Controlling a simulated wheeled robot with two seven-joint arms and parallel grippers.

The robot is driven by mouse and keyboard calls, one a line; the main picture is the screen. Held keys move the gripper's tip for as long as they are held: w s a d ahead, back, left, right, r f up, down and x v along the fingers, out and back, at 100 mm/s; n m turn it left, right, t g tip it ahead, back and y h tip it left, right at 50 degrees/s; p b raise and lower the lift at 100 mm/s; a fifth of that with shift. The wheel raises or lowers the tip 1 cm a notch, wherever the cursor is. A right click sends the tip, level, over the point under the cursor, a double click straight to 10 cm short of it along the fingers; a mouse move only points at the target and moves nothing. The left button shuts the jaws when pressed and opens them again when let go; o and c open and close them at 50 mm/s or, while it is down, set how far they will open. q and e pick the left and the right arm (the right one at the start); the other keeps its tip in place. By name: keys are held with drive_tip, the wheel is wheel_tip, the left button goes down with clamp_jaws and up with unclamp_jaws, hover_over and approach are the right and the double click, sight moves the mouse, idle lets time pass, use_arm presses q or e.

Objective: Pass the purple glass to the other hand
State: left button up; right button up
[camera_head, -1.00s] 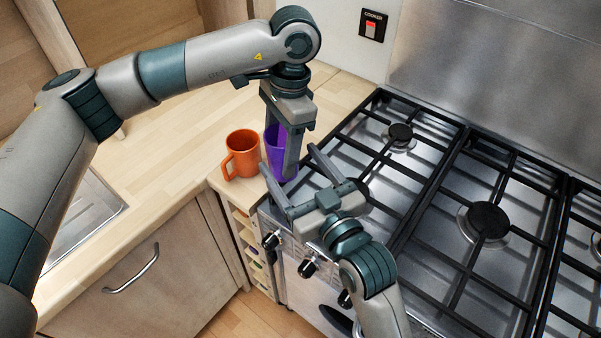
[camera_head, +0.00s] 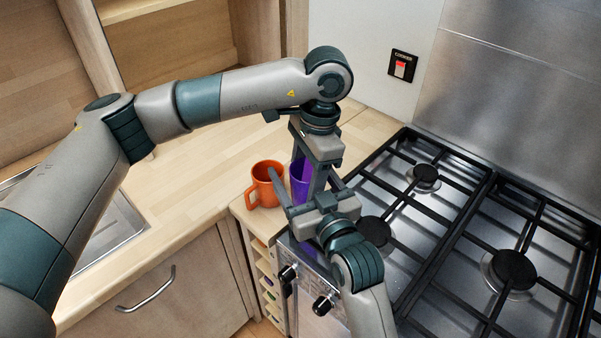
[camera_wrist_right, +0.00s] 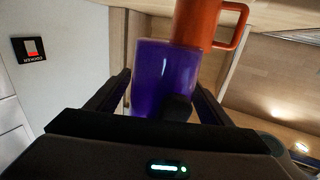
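The purple glass (camera_head: 299,180) is beside the orange mug at the end of the counter by the cooker. My left gripper (camera_head: 310,178) reaches down from above and is shut on the glass; one finger covers part of it. In the right wrist view a dark fingertip of it shows in front of the glass (camera_wrist_right: 158,72). My right gripper (camera_head: 303,173) comes from the front, its fingers spread on either side of the glass. In the right wrist view the open right gripper (camera_wrist_right: 160,88) has gaps between its fingers and the glass. The glass's base is hidden in the head view.
An orange mug (camera_head: 264,185) stands on the wooden counter (camera_head: 205,165) just left of the glass. The cooker (camera_head: 440,240) with its raised black grates lies to the right. A sink (camera_head: 110,235) is at the left. The counter behind the mug is clear.

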drive_tip(key=c, duration=1)
use_arm(q)
drive_tip(key=o, duration=1.3)
use_arm(e)
drive_tip(key=shift+c, duration=1.2)
use_arm(q)
drive_tip(key=shift+s, duration=0.1)
drive_tip(key=r, duration=0.4)
drive_tip(key=d+r, duration=0.1)
drive_tip(key=r, duration=0.3)
drive_tip(key=w+r, duration=0.1)
drive_tip(key=r, duration=0.3)
drive_tip(key=shift+d, duration=0.25)
drive_tip(key=shift+f, duration=0.1)
